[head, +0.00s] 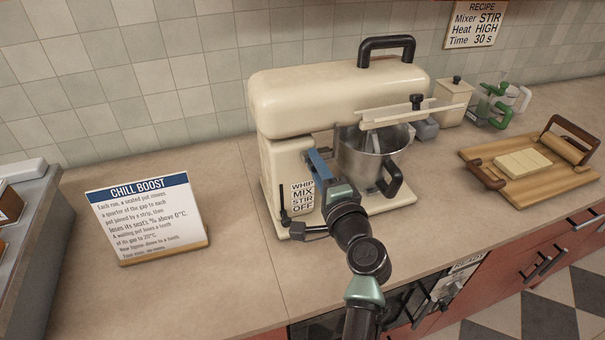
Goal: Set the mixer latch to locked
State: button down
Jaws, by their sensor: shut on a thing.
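The cream stand mixer (335,95) stands on the counter with its head lowered over a steel bowl (368,160). A blue bar (318,163), which looks like the latch, is upright on the mixer's near side, left of the bowl. My gripper (326,182) is at this bar and appears shut on it; my wrist hides the fingertips. I cannot read a locked or unlocked mark. A black speed lever (284,216) sits left of the WHIP, MIX, STIR, OFF label (303,196), pointing near its lower end.
A CHILL BOOST sign (147,220) stands at left. A white canister (453,100), a green-handled device (491,104) and a wooden board with pale blocks (528,165) are at right. A recipe card (475,24) hangs on the wall. The counter between sign and mixer is clear.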

jog(key=shift+d, duration=0.3)
jog(key=c, duration=0.7)
grip_release()
jog(key=shift+w+d, duration=0.1)
jog(key=shift+o, duration=0.2)
jog(key=b+v, duration=0.2)
jog(key=v, duration=1.1)
